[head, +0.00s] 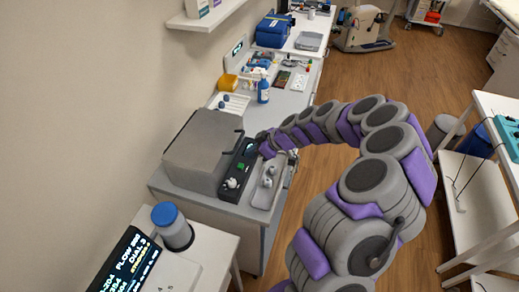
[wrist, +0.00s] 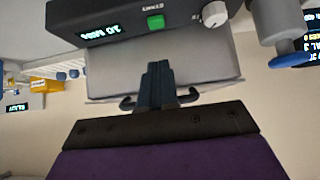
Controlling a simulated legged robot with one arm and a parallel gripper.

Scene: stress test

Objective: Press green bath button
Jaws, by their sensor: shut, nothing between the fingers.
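The green button (wrist: 156,22) sits on the dark front panel (wrist: 120,15) of the bath, between a lit display and a white knob (wrist: 214,14). In the head view the button (head: 240,166) shows small on the black panel (head: 249,152) in front of the grey box-shaped bath (head: 202,145). My gripper (wrist: 157,68) is shut and empty, its fingertips pointing toward the panel. In the wrist picture a gap shows between the tips and the button; contact cannot be seen. In the head view the gripper end (head: 264,141) is near the panel's far end, its fingertips unclear.
A grey tray (head: 268,185) with small items lies right of the panel. A blue-lidded container (head: 172,226) and a lit display unit (head: 125,262) stand at the front left. A blue spray bottle (head: 263,90) and a yellow bin (head: 228,83) stand farther back. Floor (head: 385,90) is open beyond the arm.

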